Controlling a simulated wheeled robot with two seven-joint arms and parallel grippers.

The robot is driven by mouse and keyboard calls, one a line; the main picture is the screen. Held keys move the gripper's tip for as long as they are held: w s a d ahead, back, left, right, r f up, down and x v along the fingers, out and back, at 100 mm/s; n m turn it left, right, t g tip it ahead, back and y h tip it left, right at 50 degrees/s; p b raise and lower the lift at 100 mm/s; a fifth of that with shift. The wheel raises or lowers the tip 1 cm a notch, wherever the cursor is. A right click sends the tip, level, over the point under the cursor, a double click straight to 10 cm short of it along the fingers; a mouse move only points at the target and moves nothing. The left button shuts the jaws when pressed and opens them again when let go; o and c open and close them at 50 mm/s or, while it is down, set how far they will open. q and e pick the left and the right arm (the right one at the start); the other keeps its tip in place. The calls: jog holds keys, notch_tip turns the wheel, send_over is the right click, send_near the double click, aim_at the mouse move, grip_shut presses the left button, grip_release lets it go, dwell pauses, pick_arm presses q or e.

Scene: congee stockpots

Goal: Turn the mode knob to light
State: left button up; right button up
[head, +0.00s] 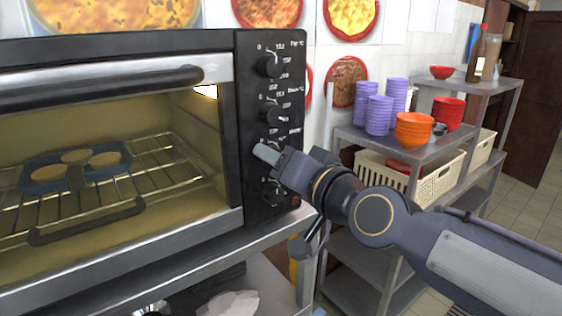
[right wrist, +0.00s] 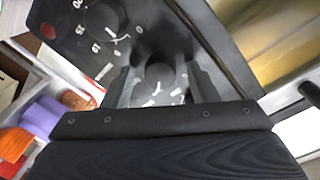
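The toaster oven's black control panel (head: 243,140) carries a column of round black knobs. The top knob (head: 268,66) and second knob (head: 273,113) are in plain view; the bottom knob (head: 272,192) is beside my gripper. My right gripper (head: 268,153) is at the third knob's height and hides it in the head view. In the right wrist view, the right gripper (right wrist: 162,85) is open, with a black knob (right wrist: 160,76) between its fingers and gaps visible on both sides. I cannot read which knob is the mode knob. My left gripper is not in view.
The oven's front handle (head: 100,84) runs left of the panel. Inside, a blue tray (head: 45,185) with several round pieces sits on a wire rack (head: 150,190). A metal shelf (head: 440,150) with purple cups (head: 379,115) and orange bowls (head: 413,130) stands at right.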

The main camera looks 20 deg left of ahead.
jog(key=v, duration=0.8)
jog(key=shift+b, duration=0.4)
jog(key=s+d+f+m+g+h, duration=0.1)
jog(key=s+d+f+h, duration=0.3)
jog(key=d+f, duration=0.7)
jog(key=s+d+f+m+g+h, duration=0.1)
jog(key=s+d+f+h, duration=0.3)
jog(key=d+f, duration=0.8)
jog(key=shift+s+d+f+m+g, duration=0.4)
jog(key=shift+s+d+g, duration=0.3)
jog(key=shift+s+d, duration=0.2)
jog(key=s+d+f, duration=0.1)
jog(key=s+f, duration=0.1)
jog(key=s+d+f+g+h, duration=0.1)
jog(key=s+f, duration=0.1)
jog(key=s+d+f+m+g, duration=0.1)
jog(key=s+f, duration=0.1)
jog(key=s, duration=0.1)
jog(key=shift+f+h, duration=0.25)
jog(key=shift+h, duration=0.05)
jog(key=shift+c, duration=0.2)
